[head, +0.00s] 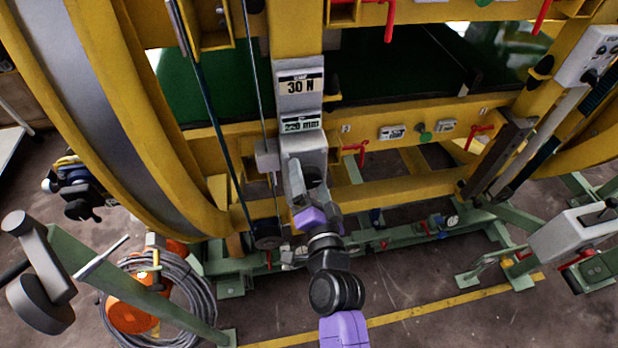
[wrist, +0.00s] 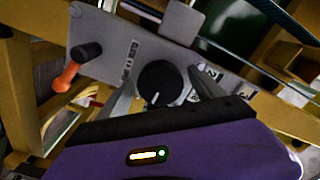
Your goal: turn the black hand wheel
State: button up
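A round black knob with a white pointer line, which looks like the black hand wheel (wrist: 160,84), sits on a grey panel (wrist: 143,48) in the wrist view. My gripper (wrist: 163,88) is open in front of it, one finger on each side of the wheel, with gaps showing between the fingers and the wheel. How deep the fingertips reach is hard to tell. In the head view my gripper (head: 309,172) is at the grey box (head: 303,148) under the "30 N" label, and the wheel is hidden or too small to make out there.
A black and orange handle (wrist: 75,67) sticks out left of the wheel. A yellow frame (head: 420,127) surrounds the box, with a vertical cord (head: 253,70) close on its left. Grey coiled hose (head: 178,290) lies at lower left.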

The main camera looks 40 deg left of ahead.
aim_at(310, 183)
jog(key=b+v, duration=0.1)
jog(key=v, duration=0.5)
jog(key=shift+s+d+f+b, duration=0.15)
jog(key=shift+d+b, duration=0.1)
jog(key=shift+b, duration=0.1)
jog(key=shift+s+d, duration=0.4)
jog(key=shift+d, duration=0.1)
